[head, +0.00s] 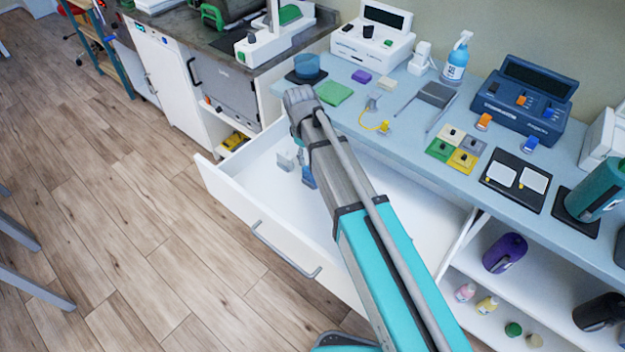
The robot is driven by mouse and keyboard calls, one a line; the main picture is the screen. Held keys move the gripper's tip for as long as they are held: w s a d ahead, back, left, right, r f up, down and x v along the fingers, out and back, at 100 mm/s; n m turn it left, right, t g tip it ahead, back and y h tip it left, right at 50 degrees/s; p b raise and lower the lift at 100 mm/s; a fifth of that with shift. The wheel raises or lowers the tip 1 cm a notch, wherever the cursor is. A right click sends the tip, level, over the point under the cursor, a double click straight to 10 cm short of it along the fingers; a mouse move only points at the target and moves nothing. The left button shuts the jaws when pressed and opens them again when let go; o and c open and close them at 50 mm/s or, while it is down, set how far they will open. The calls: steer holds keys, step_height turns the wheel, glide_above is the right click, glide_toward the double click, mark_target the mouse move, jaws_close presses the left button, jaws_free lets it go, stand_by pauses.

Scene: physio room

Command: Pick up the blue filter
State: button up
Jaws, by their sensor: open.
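My arm reaches over the open white drawer (240,185), its wrist bent downward. My gripper (297,168) is partly hidden behind the arm; it is open, low over the drawer. A small blue piece (308,178) shows beside the arm there; I cannot tell if it is the blue filter or part of the gripper. I see no clear gap or contact between them. A blue round cup-like thing (306,66) stands on a dark pad at the counter's back left. A small blue clip-like piece (530,144) lies on the counter at the right.
The blue-grey counter (395,135) holds a green cloth (334,93), a spray bottle (455,60), a dark blue device (522,98) and coloured square blocks (455,148). A purple bottle (505,253) lies on the shelf below.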

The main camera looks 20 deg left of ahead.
mark_target(311, 175)
steer(key=shift+f, duration=0.1)
stand_by(0.3)
steer(key=f+b, duration=0.3)
steer(key=d+f+b, duration=0.1)
steer(key=f+b, duration=0.1)
steer(key=shift+s, duration=0.15)
steer(key=shift+r, duration=0.1)
stand_by(0.7)
jaws_close()
